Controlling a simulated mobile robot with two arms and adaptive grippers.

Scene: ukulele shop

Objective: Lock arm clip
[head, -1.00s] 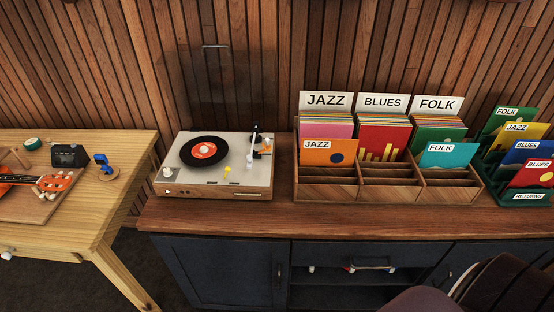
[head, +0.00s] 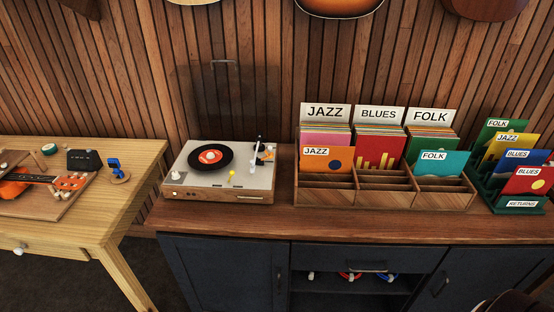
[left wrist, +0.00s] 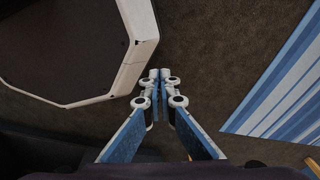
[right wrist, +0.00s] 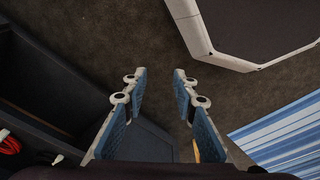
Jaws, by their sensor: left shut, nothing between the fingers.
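The turntable (head: 219,190) stands at the left end of the dark cabinet's wooden top, with a black record (head: 211,158) with a red label on it. Its tonearm (head: 253,157) is at the right side of the deck, with a small orange part (head: 267,155) beside it. The arm clip is too small to tell locked from unlocked. My left gripper (left wrist: 160,74) is shut and empty over the floor in the left wrist view. My right gripper (right wrist: 160,74) is open and empty, low beside the dark cabinet. Neither gripper shows in the head view.
Record bins (head: 385,190) stand right of the turntable, with a green returns rack (head: 515,205) farther right. A pale wooden table (head: 120,200) with an orange ukulele (head: 15,188) is at the left. A blue striped rug (left wrist: 285,95) lies on the floor.

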